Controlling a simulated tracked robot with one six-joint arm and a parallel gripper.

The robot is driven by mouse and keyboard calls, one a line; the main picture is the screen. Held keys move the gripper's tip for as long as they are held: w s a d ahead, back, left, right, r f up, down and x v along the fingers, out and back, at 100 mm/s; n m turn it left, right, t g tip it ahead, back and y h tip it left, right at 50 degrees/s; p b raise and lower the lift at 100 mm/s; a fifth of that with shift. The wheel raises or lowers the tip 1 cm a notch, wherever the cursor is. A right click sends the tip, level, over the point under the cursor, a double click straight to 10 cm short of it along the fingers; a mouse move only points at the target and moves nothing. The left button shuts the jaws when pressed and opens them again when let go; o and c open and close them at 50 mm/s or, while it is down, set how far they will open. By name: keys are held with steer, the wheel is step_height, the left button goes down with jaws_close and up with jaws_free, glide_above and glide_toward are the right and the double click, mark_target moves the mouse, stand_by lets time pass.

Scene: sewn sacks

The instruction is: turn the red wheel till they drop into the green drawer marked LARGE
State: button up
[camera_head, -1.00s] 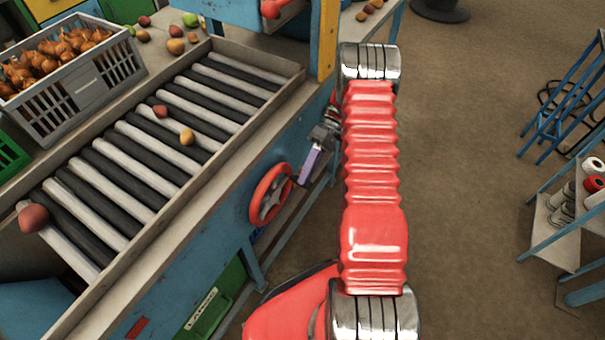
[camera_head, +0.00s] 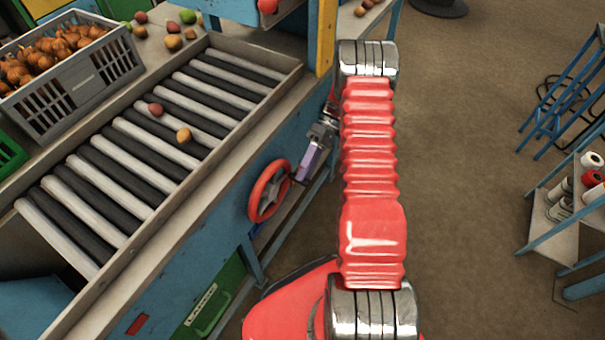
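The red wheel (camera_head: 269,190) stands on the side of the blue roller machine. My gripper (camera_head: 297,178) is at the wheel's right edge, by its dark handle. Its fingertips are too small and hidden to show whether they are closed on the handle. A reddish potato (camera_head: 155,109) and a yellow one (camera_head: 184,135) lie on the rollers (camera_head: 120,160). A green drawer (camera_head: 222,290) with a pale label (camera_head: 200,305) sits low under the machine. The label's words are too small to read, and the drawer's inside is hidden.
A grey crate of onions (camera_head: 75,80) and several loose potatoes (camera_head: 173,42) are on the bench at upper left. A blue shelf rack with spools (camera_head: 590,180) stands at right. The floor (camera_head: 465,200) between is clear.

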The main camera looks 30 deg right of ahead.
steer(key=v, duration=1.3)
steer(key=shift+w+d+r, duration=0.15)
steer(key=shift+w+d, duration=0.05)
steer(key=shift+d, duration=0.1)
steer(key=shift+c, duration=0.4)
